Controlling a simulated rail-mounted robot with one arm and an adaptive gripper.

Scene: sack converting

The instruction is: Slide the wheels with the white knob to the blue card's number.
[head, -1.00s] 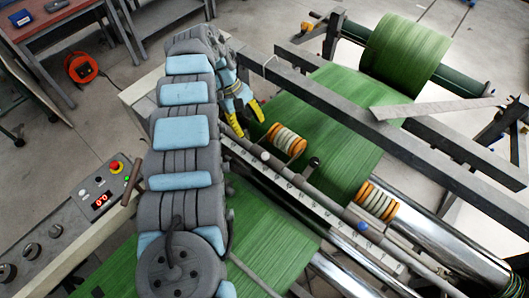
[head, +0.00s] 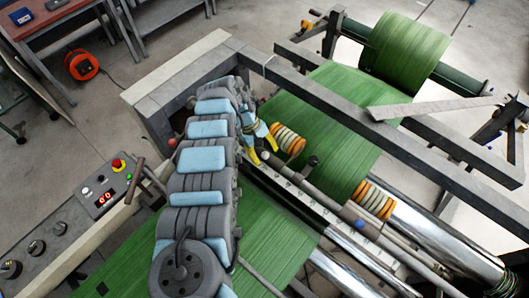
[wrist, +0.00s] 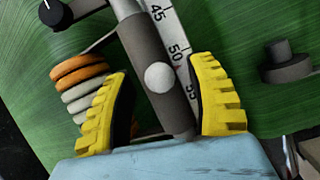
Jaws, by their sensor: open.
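The orange and white wheels (head: 287,139) sit over the green web. In the wrist view they (wrist: 82,85) lie left of a dark grey block that bears the white knob (wrist: 159,77). The knob is beside the scale (wrist: 178,50), near its 50 mark. My gripper (wrist: 165,95) is open, its yellow fingers either side of the knob and block, with no clear grip. In the head view my gripper (head: 263,150) hides the knob. A small blue item (head: 21,17) lies on the red table; I cannot tell whether it is the card, and no number is readable.
A second wheel set (head: 374,200) and a blue knob (head: 361,224) are farther right along the rail. A black knob (head: 312,161) stands close right of my gripper. Grey frame beams (head: 400,143) cross behind. The control panel (head: 105,193) is at left.

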